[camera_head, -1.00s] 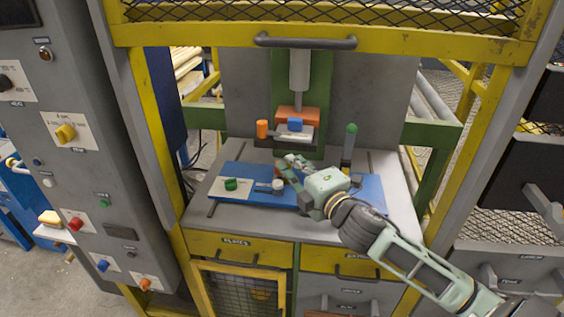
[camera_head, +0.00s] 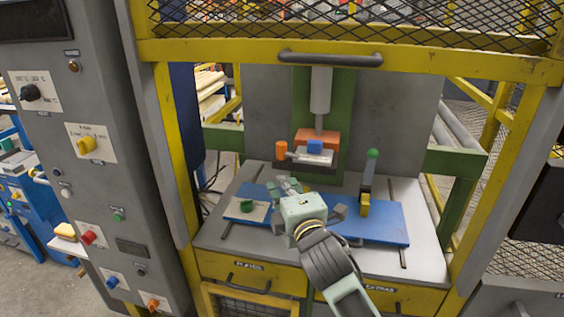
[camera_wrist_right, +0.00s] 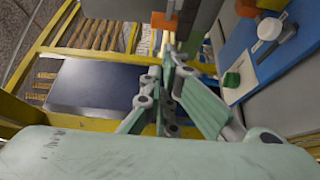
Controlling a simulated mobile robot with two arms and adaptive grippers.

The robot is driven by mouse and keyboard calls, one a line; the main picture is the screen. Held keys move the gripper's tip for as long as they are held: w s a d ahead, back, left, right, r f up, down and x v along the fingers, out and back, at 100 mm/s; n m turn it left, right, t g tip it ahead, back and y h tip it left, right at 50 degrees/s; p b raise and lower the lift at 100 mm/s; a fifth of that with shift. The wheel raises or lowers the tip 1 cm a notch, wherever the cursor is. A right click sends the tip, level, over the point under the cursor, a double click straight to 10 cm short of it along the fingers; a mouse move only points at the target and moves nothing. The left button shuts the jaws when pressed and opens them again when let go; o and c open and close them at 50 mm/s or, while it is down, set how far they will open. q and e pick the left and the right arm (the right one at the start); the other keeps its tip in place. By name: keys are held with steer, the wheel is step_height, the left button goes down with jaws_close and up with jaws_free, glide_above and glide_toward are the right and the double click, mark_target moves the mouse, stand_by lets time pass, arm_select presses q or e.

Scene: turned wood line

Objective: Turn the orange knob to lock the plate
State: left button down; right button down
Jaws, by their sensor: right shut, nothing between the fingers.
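The orange knob (camera_head: 281,150) sticks up at the left end of the press head, beside a pale metal plate (camera_head: 315,158) with a blue block (camera_head: 315,146) and a larger orange block (camera_head: 308,135). My right gripper (camera_head: 287,186) is shut and empty, below and in front of the knob and apart from it in the picture. In the right wrist view, its closed fingers (camera_wrist_right: 168,75) are in the middle. Orange parts show near the fingertips there, but I cannot tell which is the knob. My left gripper is not in view.
The blue base plate (camera_head: 385,222) lies on the grey table, with a green knob (camera_head: 246,205) on its left. A green-topped lever (camera_head: 372,155) stands at right. A yellow frame bar with a handle (camera_head: 330,59) crosses above. A control cabinet (camera_head: 100,190) is at left.

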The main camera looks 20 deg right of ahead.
mark_target(283, 153)
steer(key=w+d, duration=0.1)
steer(key=w, duration=0.2)
steer(key=w+d+p, duration=0.1)
steer(key=w, duration=0.2)
steer(key=w+d+p, duration=0.1)
steer(key=w, duration=0.2)
steer(key=shift+w+d, duration=0.15)
steer(key=shift+w, duration=0.1)
steer(key=shift+w+d+p, duration=0.3)
steer(key=shift+d, duration=0.15)
steer(key=shift+w+d+r+p, duration=0.1)
steer(key=shift+d+r+p, duration=0.05)
steer(key=shift+d+p, duration=0.4)
steer(key=shift+d+n+y+p, duration=0.3)
steer(key=shift+n+y+p, duration=0.1)
steer(key=shift+y+p, duration=0.25)
steer(key=shift+d+y, duration=0.25)
steer(key=shift+y, duration=0.1)
